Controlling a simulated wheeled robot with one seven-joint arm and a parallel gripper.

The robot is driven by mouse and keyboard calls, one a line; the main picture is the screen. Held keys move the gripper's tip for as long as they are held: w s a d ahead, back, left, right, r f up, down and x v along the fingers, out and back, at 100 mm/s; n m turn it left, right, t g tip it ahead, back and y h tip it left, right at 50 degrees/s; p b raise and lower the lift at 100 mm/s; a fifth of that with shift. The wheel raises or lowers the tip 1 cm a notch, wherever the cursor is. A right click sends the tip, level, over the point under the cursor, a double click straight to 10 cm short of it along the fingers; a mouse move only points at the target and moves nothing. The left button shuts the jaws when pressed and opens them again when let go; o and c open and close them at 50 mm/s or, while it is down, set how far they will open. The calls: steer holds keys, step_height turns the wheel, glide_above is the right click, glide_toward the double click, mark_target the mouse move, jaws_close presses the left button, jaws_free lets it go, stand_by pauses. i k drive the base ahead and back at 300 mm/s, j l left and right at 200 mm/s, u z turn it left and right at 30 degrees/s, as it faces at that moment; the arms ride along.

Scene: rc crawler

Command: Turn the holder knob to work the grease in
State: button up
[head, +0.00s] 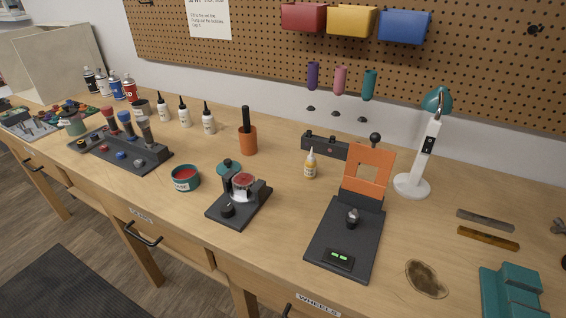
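A small black holder (248,212) stands on the workbench near the middle of the head view. A dark round knob (228,210) sits at its front left. A round, clear-looking part with a reddish top (243,181) is seated between the holder's uprights. A teal round piece (224,167) shows at the holder's back left; how it joins the holder cannot be told. A teal tub of red grease (185,178) with a white label stands open to the left of the holder. My gripper is not in view.
An orange cup with a black handle (248,140) stands behind the holder. A black fixture with an orange plate (344,236) is to the right. A dark tray (121,150) with colored pieces lies left. Bare bench lies in front of the grease tub and between holder and fixture.

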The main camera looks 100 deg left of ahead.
mark_target(228, 211)
steer(key=u, duration=2.95)
